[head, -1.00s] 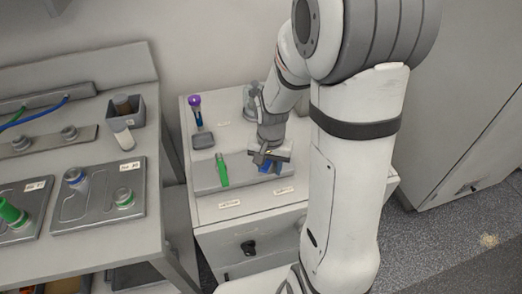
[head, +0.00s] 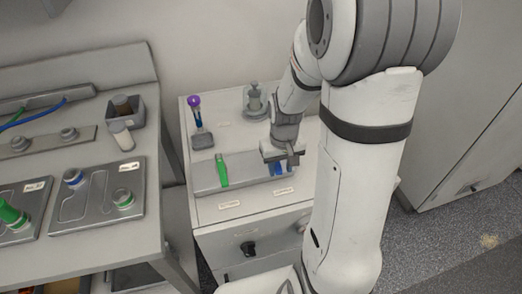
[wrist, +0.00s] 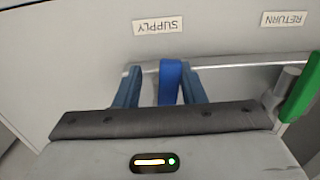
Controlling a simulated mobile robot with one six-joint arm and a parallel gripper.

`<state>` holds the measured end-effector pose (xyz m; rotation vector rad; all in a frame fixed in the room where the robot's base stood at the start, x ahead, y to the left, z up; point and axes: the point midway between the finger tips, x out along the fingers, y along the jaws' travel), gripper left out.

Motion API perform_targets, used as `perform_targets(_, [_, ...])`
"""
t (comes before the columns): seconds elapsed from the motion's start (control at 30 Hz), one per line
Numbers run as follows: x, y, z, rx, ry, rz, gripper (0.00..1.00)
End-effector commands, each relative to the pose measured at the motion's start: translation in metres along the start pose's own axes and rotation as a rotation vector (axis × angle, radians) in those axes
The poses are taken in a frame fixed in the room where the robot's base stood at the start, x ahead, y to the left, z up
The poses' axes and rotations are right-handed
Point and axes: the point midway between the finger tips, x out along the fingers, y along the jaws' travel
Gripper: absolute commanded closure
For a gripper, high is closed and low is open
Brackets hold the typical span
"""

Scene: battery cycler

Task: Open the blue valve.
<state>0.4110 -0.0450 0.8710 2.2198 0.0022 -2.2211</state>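The blue valve handle (head: 279,169) is on the grey valve tray on top of the cabinet, mostly hidden under my gripper (head: 283,157) in the head view. In the wrist view the blue handle (wrist: 170,81) points up the picture, near the SUPPLY label (wrist: 158,25). My gripper (wrist: 160,92) has its two dark blue fingers apart, one on each side of the handle. The right finger looks close to the handle; a wider gap shows on the left. I cannot tell whether either finger touches it.
A green valve handle (head: 222,170) stands left of the blue one and shows at the right edge of the wrist view (wrist: 300,88). A purple-topped item (head: 195,108) and a grey fitting (head: 254,98) are behind. A workbench (head: 150,200) is at left.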

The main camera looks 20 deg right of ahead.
Motion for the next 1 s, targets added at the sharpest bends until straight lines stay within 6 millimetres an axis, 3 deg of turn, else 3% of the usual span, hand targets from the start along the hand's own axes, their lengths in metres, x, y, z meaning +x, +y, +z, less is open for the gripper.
perform_targets(0.2, [-0.0001, -0.0002, -0.0001, 0.0, 0.0, 0.0, 0.79])
perform_targets(0.83, [-0.0001, 0.0039, -0.0002, 0.001, 0.001, 0.0, 0.79])
perform_targets(0.93, [-0.0001, 0.0039, -0.0002, 0.001, 0.001, 0.0, 0.69])
perform_targets(1.0, [-0.0001, 0.0038, -0.0002, 0.001, 0.001, 0.0, 0.68])
